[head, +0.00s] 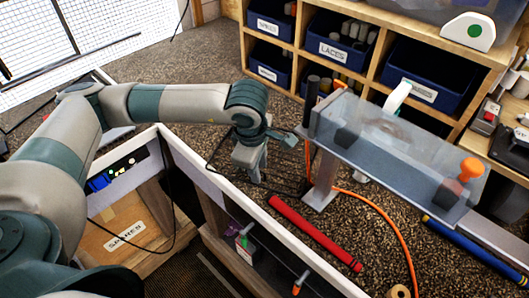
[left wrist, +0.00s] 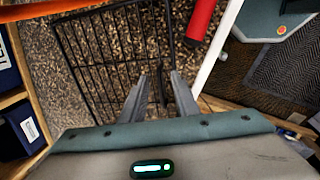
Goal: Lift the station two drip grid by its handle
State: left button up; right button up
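A black wire drip grid (head: 286,166) lies on the speckled brown bench top, partly hidden behind my left gripper (head: 250,172). In the left wrist view the grid (left wrist: 88,50) spreads out ahead and to the left of the fingers. My left gripper also shows there (left wrist: 160,92), pointing down with its two fingers apart. A thin dark upright piece, which looks like the grid's handle (left wrist: 160,72), shows in the gap between the fingers. I cannot tell whether either finger touches it. The station number is not readable. My right gripper is not in view.
A red grip (head: 315,233) lies in front of the grid. A clear guard (head: 395,140) on a metal post stands just right of it, with an orange hose (head: 385,215) on the bench. Wooden cubbies with blue bins (head: 345,52) stand behind. A white-edged bench rim (head: 240,210) runs in front.

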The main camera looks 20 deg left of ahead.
pick_arm(q)
grip_shut()
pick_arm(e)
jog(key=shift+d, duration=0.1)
pick_arm(q)
jog(key=shift+r, duration=0.15)
